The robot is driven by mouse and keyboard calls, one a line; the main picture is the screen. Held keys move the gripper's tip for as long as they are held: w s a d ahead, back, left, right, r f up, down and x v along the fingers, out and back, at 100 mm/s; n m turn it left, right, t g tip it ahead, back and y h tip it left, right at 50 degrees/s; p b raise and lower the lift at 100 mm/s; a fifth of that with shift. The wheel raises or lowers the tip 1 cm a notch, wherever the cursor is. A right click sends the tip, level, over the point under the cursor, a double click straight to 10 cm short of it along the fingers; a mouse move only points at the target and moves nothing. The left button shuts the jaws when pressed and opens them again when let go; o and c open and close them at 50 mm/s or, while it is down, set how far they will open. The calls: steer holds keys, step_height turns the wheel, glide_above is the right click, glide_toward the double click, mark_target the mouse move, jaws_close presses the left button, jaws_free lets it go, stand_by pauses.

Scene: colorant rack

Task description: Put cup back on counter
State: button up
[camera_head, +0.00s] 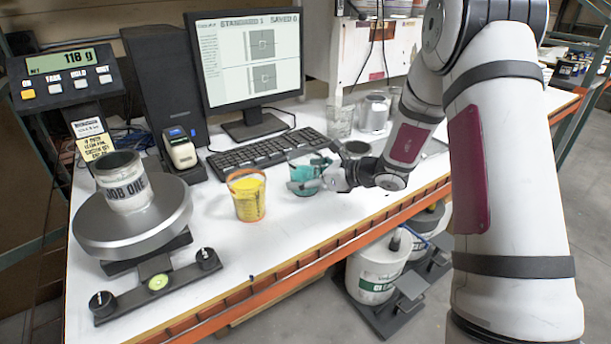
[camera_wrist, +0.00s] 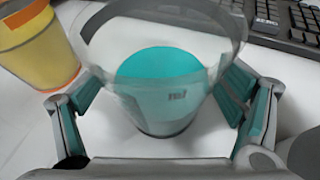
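A clear cup (camera_head: 304,164) with teal liquid is at the middle of the white counter (camera_head: 340,212), just right of the yellow cup. It looks upright, and I cannot tell whether its base touches the counter or is slightly above it. My gripper (camera_head: 315,181) reaches in from the right at the cup's side. In the wrist view the cup (camera_wrist: 167,108) fills the space between the two fingers of my gripper (camera_wrist: 160,95). The fingers lean inward against its sides below the wide rim, and part of their contact is hidden.
A yellow cup (camera_head: 247,195) stands close to the left, with a keyboard (camera_head: 265,150) behind. A scale (camera_head: 132,220) holding a can (camera_head: 124,182) is at far left. Clear and metal containers (camera_head: 375,112) stand behind my arm. Bare counter lies in front of the cup.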

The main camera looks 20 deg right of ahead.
steer(key=shift+r, duration=0.1)
steer(key=shift+s+d+r, duration=0.1)
steer(key=shift+d+r, duration=0.05)
steer(key=v, duration=1)
steer(key=shift+s+d+r, duration=0.1)
steer(key=shift+d, duration=0.05)
steer(key=shift+s+d+r, duration=0.2)
steer(key=shift+s+r, duration=0.1)
steer(key=shift+s, duration=0.15)
steer(key=s+a+r+n+g, duration=0.3)
steer(key=s+a+r+n, duration=0.1)
steer(key=s+a+n, duration=0.25)
steer(key=s+a+r+n+g, duration=0.4)
steer(key=s+a+r+n, duration=0.15)
steer(key=s+n, duration=0.2)
steer(key=s+d+n+h, duration=0.2)
steer(key=s+n+h, duration=0.2)
steer(key=s+n, duration=0.3)
steer(key=s+d+r+n+h, duration=0.1)
steer(key=s+d+n+h, duration=0.2)
steer(key=s+n, duration=0.4)
steer(key=s+h, duration=0.1)
steer(key=s, duration=0.4)
steer(key=shift+r+t+h, duration=0.3)
steer(key=shift+h, duration=0.1)
